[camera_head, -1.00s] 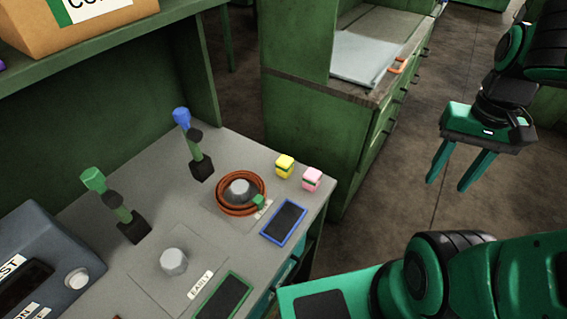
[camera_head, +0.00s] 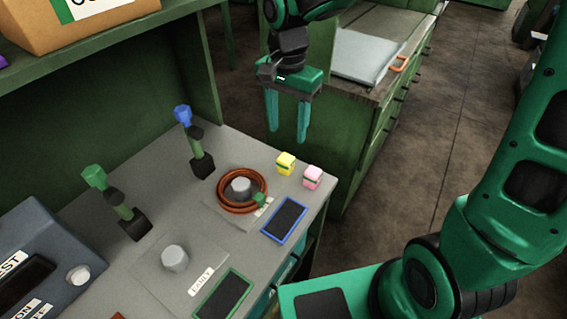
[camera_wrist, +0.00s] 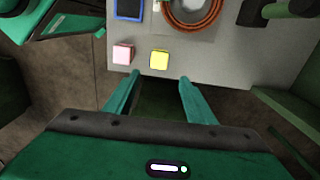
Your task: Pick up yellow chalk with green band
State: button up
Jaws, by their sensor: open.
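The yellow chalk with a green band (camera_head: 285,164) is a small block standing near the right back edge of the grey bench.
Coiled orange tubing (camera_head: 222,202) around a grey knob lies left of the chalks. A blue-framed panel (camera_head: 284,221) and a green-framed panel (camera_head: 222,294) lie along the front edge. Two upright levers with blue (camera_head: 182,115) and green (camera_head: 94,176) tops stand behind.

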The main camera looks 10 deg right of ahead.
aim_at(286, 156)
jog(key=f, duration=0.5)
jog(key=shift+a+f, duration=0.25)
jog(key=shift+f, duration=0.05)
jog(key=f, duration=0.4)
jog(key=shift+s+d, duration=0.15)
jog(key=shift+s, duration=0.2)
jog(key=shift+f, duration=0.6)
jog(key=shift+c, duration=0.6)
jog(key=c, duration=1.1)
jog(key=shift+o, duration=0.2)
jog(key=shift+w+r, duration=0.1)
